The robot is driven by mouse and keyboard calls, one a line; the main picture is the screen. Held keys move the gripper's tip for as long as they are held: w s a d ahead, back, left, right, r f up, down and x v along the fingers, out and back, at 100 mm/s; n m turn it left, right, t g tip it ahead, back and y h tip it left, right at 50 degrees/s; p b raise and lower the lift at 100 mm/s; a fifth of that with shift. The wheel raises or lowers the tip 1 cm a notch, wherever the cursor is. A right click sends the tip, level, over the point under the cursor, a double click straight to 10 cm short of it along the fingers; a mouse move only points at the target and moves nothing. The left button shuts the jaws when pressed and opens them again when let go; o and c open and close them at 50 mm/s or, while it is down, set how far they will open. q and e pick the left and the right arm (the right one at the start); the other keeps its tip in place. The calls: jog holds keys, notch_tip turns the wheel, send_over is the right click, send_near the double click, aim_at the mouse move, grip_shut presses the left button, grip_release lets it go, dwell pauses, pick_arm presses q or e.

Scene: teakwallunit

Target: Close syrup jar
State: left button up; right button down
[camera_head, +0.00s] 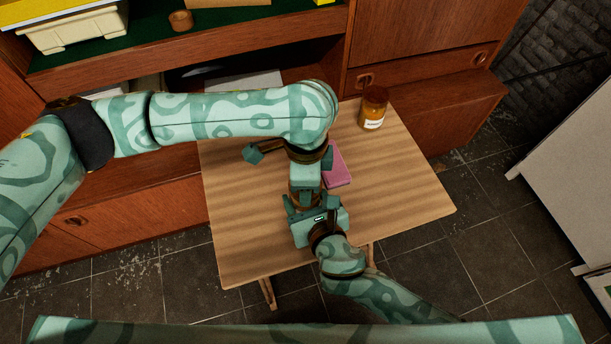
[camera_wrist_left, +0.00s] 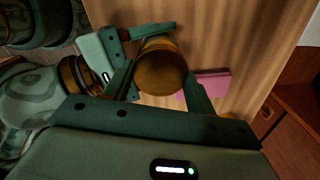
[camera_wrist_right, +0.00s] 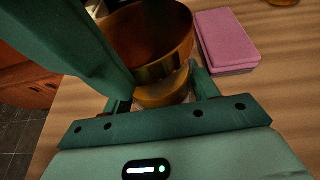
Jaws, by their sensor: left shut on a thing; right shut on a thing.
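A brown round lid (camera_wrist_left: 160,68) is between the fingers of my left gripper (camera_wrist_left: 160,88), which is shut on it from above. In the right wrist view the lid (camera_wrist_right: 155,38) is above an amber jar (camera_wrist_right: 163,94). My right gripper (camera_wrist_right: 162,92) is shut on this jar from the side. In the head view both grippers meet over the middle of the table; the left gripper (camera_head: 305,182) is above the right gripper (camera_head: 315,212). They mostly hide the jar there. I cannot tell whether the lid sits fully on the jar.
A second amber jar (camera_head: 374,108) with brown lid and white label stands at the table's far right. A pink block (camera_head: 338,165) lies just beyond the grippers. The wooden table (camera_head: 410,190) is clear at right. A brown wall unit (camera_head: 420,40) stands behind.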

pick_arm(q)
jog(key=m, duration=0.9)
jog(key=shift+m, duration=0.4)
jog(key=m, duration=0.2)
jog(key=shift+m, duration=0.4)
jog(key=m, duration=0.5)
jog(key=o, duration=1.1)
jog(key=shift+r, duration=2.2)
jog(key=shift+c, duration=0.2)
